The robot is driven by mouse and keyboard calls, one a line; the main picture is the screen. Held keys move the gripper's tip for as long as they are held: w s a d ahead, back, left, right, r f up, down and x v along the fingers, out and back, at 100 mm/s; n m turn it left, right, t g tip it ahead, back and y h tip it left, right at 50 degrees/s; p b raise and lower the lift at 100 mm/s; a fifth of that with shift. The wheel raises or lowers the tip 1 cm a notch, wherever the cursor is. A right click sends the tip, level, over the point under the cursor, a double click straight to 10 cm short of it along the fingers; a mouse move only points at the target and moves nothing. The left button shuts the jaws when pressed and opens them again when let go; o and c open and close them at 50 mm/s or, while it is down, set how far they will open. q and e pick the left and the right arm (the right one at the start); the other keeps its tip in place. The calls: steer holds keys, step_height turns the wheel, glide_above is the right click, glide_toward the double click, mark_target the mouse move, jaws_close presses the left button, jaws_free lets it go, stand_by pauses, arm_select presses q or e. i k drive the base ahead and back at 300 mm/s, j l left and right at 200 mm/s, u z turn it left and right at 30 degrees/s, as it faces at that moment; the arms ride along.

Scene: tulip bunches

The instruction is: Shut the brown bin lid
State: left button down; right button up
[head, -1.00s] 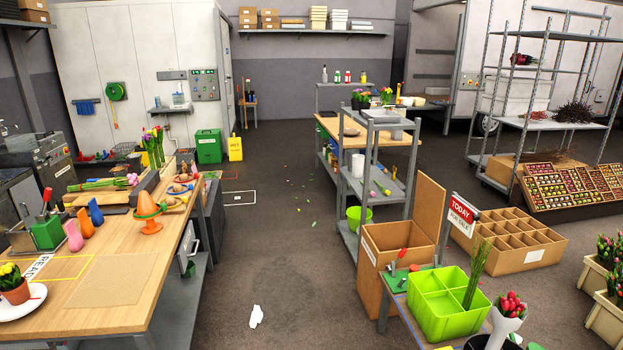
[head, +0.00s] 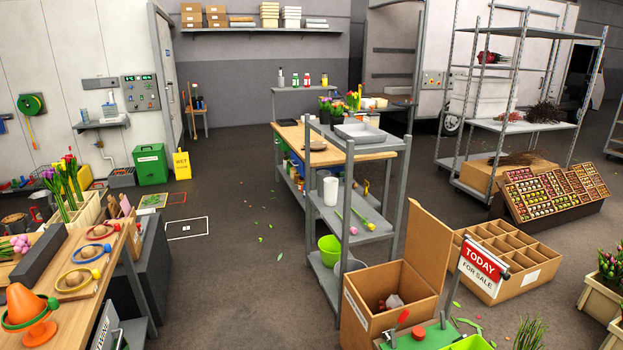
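The brown bin (head: 369,316) stands on the floor at the lower right of centre in the head view. Its lid (head: 428,246) is open and stands up, tilted slightly, along the bin's right side. Inside the open bin I see some dark red bits and a grey lump. A label with writing is on its front left face. Neither of my grippers is in view.
A grey metal shelf (head: 351,205) stands just behind and left of the bin. Open floor (head: 240,290) lies to the left, before the wooden workbench (head: 70,322).

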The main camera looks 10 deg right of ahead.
mark_target(428, 243)
steer(key=i+z, duration=0.15)
steer(key=i, duration=0.65)
steer(key=i+j+z, duration=0.1)
steer(key=i, duration=0.75)
steer(key=i+l+u, duration=0.1)
steer(key=i, duration=0.5)
steer(key=i+l+u, duration=0.1)
steer(key=i, duration=0.5)
steer(key=l+u, duration=0.1)
steer(key=u, duration=8.35)
